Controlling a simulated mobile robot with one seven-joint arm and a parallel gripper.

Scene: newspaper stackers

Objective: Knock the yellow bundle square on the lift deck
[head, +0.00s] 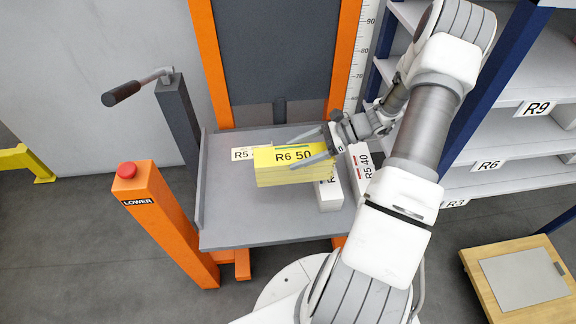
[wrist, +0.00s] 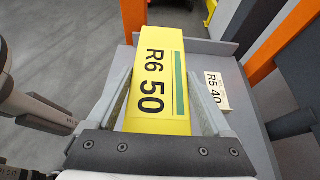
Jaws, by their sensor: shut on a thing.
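The yellow bundle (head: 294,172), labelled R6 50 with a green stripe, is over the lift deck (head: 222,218). My gripper (head: 307,147) is shut on it, reaching in from the right with a finger along each side. In the wrist view the yellow bundle (wrist: 157,95) lies between the two fingers of my gripper (wrist: 162,105) and points away from the palm. Whether its underside touches the deck cannot be told. In the head view its label edge sits slightly skewed to the deck's edges.
A white bundle marked R5 (head: 243,154) lies behind the yellow one. Two white bundles, one marked R5 40 (head: 362,166), lie to the right. An orange post with a red button (head: 127,170) and a crank handle (head: 138,88) stand left. Shelves (head: 488,157) stand right. The deck's front left is clear.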

